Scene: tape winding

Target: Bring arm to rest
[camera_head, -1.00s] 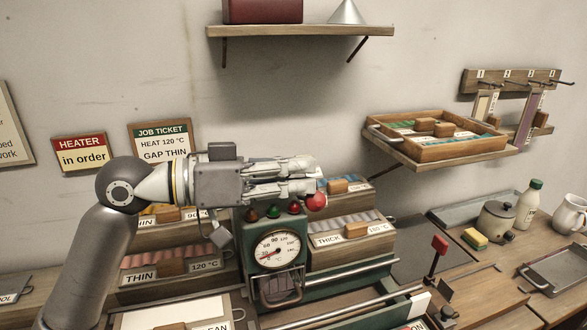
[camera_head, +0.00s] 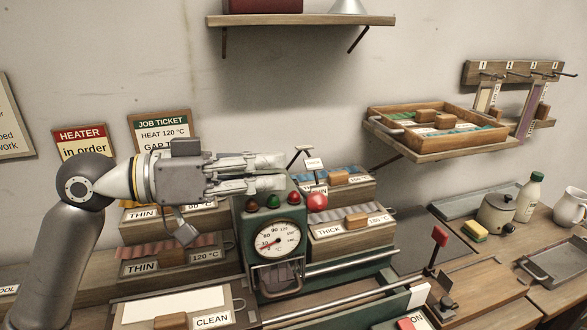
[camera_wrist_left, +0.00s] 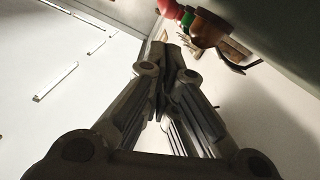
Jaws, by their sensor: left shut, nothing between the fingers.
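My left arm comes in from the left in the head view. Its gripper (camera_head: 284,171) is shut and empty, pointing right, above the green machine (camera_head: 244,232) with the round dial (camera_head: 277,240). The fingertips are near the red knob (camera_head: 317,201) on the machine's right; I cannot tell that they touch it. In the left wrist view the shut fingers (camera_wrist_left: 174,48) lie close together, with the coloured knobs (camera_wrist_left: 187,18) beyond them. My right gripper is not in view.
Labelled boxes marked THIN (camera_head: 143,266) and THICK (camera_head: 328,232) flank the machine. A wall shelf (camera_head: 300,20) is above, and a tray (camera_head: 440,135) sits on a bracket at right. A red-tipped lever (camera_head: 440,236), a pot (camera_head: 496,214) and a bottle (camera_head: 529,197) stand at right.

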